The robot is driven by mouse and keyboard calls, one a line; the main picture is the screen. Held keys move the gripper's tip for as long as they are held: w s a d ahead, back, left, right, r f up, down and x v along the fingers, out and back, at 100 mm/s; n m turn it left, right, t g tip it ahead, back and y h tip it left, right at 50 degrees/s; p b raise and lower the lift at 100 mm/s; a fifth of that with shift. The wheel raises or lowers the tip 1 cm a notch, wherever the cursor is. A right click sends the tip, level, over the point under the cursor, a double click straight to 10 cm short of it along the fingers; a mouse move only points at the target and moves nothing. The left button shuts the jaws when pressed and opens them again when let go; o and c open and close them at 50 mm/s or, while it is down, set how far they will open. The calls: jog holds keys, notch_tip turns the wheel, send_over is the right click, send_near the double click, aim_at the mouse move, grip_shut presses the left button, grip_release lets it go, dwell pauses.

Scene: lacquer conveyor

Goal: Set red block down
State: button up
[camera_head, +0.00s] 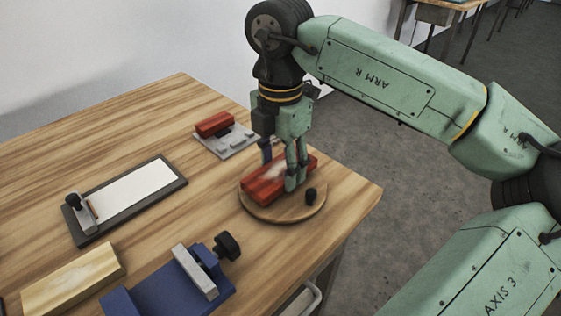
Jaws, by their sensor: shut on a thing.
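A red block (265,187) with a pale patch on top is at the round wooden board (256,212) near the table's right edge. My gripper (279,176) points down and is shut on the red block, with one finger on its near side and the other partly hidden behind it. The block is on or just above the board; I cannot tell if it touches. A second red block (215,124) lies on a grey studded plate (228,142) behind and to the left.
A dark-framed white panel (137,190) lies at left. A blue vise (185,279) and a pale wooden block (75,281) are in front. The table's back left is clear.

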aim_at(281, 170)
jog(key=shift+f+b, duration=0.55)
jog(key=shift+f, duration=0.05)
jog(key=o, duration=1.4)
jog(key=shift+r, duration=0.1)
notch_tip(281, 170, up, 12)
jog(key=shift+s+f, duration=0.1)
